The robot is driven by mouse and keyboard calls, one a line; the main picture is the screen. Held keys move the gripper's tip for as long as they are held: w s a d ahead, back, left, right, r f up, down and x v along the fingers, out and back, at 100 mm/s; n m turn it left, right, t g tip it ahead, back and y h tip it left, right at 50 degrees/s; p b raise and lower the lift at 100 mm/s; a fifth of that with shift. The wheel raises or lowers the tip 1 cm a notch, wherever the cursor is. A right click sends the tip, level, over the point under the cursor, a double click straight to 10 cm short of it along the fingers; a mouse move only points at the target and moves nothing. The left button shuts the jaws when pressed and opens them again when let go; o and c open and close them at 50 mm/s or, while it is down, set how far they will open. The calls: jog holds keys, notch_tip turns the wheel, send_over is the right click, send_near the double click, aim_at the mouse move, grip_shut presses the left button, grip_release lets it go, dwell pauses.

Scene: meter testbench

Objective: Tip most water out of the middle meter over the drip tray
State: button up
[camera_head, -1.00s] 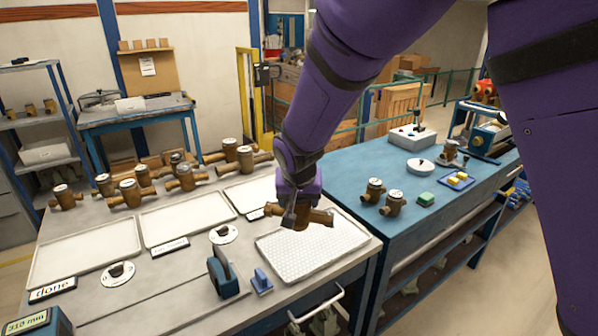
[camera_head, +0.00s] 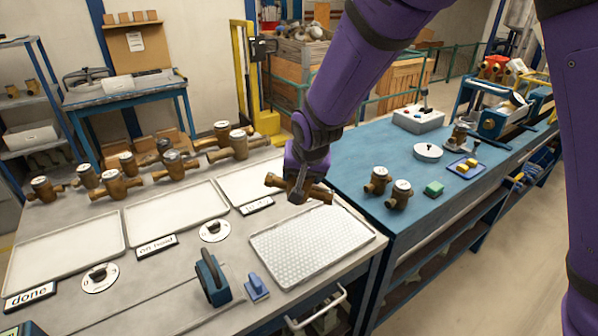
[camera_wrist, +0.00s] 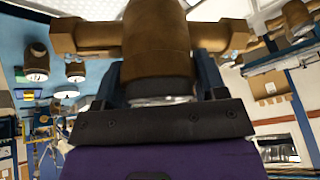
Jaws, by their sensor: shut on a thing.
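My gripper (camera_head: 298,190) is shut on a brown brass meter (camera_head: 318,193), held in the air above the far edge of the drip tray (camera_head: 312,245), a white tray with a patterned grid. In the wrist view the held meter (camera_wrist: 155,40) fills the upper middle, its round body between the two fingers and its pipe stubs to either side. In that view the gripper (camera_wrist: 158,85) grips around its body. The wrist picture appears turned over, with the background meters upside down. The held meter's dial face is mostly hidden in the head view. No water shows.
Several brass meters (camera_head: 120,186) stand along the back of the grey bench. Empty white trays (camera_head: 176,222) lie in front of them. A dark-blue handled tool (camera_head: 212,280) and a small blue block (camera_head: 256,287) stand left of the drip tray. Two meters (camera_head: 399,194) stand on the blue bench at right.

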aim_at(326, 196)
jog(key=shift+d+y, duration=0.3)
jog(key=shift+s+d+f+m+t+y, duration=0.1)
jog(key=shift+s+d+m+t+y, duration=0.1)
jog(key=shift+d+y, duration=0.25)
jog(key=shift+s+d+m+t+y, duration=0.1)
jog(key=shift+d+t+y, duration=0.15)
jog(key=shift+y, duration=0.3)
jog(key=shift+d+f+y, duration=0.2)
jog(key=shift+d+y, duration=0.05)
jog(key=shift+y, duration=0.15)
jog(key=shift+s+d+f+m+t+y, duration=0.1)
jog(key=shift+d+f+m+t+y, duration=0.4)
jog(key=shift+y, duration=0.4)
jog(key=shift+s+d+f+t+y, duration=0.2)
jog(key=shift+d+t+y, duration=0.15)
jog(key=shift+y, duration=0.35)
dwell(2.0)
